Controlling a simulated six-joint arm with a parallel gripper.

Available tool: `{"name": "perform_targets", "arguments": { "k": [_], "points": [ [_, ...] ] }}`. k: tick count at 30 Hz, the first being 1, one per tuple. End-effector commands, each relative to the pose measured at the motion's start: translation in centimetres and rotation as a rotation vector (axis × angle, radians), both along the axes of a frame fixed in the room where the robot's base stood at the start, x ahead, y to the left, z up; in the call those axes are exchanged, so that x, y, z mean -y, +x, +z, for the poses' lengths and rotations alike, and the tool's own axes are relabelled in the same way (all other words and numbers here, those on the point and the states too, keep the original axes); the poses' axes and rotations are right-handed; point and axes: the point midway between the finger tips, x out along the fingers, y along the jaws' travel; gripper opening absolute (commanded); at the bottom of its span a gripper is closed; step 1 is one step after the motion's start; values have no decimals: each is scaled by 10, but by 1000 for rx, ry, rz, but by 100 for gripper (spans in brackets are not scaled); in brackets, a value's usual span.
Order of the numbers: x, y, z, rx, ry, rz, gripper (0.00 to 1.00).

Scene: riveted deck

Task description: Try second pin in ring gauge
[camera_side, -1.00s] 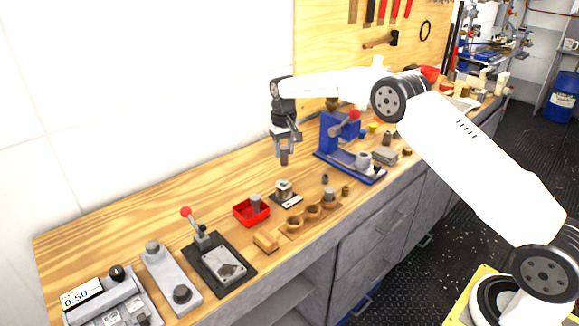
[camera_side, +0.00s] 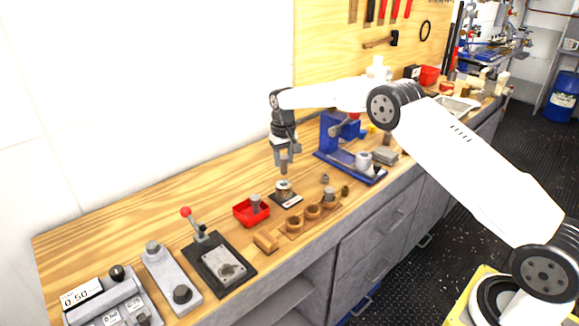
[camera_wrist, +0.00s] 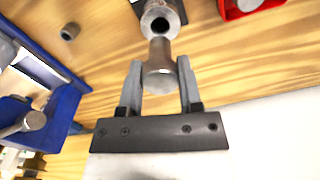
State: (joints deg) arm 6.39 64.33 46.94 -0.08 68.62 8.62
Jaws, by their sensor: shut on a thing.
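My gripper (camera_side: 284,159) is shut on a grey metal pin (camera_side: 284,168), which points down toward the bench. The wrist view shows the pin (camera_wrist: 160,66) between the two fingers of my gripper (camera_wrist: 160,82). The ring gauge (camera_side: 284,190) is a small metal cylinder on a dark base plate, just below the pin. In the wrist view the ring gauge (camera_wrist: 158,22) shows its dark bore, right by the pin's end. The pin's lower end looks just above the gauge; I cannot tell whether it touches.
A red tray (camera_side: 240,216) holding a grey pin stands left of the gauge. A wooden holder (camera_side: 296,234) with round cups, one holding a pin, stands in front. The blue press (camera_side: 335,160) is to the right, and a black-based lever fixture (camera_side: 233,285) is at the front left.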

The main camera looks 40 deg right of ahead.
Motion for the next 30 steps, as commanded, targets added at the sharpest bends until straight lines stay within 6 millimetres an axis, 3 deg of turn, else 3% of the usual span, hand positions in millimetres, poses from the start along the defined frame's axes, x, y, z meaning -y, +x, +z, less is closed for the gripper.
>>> {"name": "perform_targets", "arguments": {
  "k": [12, 30],
  "points": [
    [0, 0, -27, 0, 0, 0, 0],
    [0, 0, -33, 1, 0, 0, 0]
  ]
}}
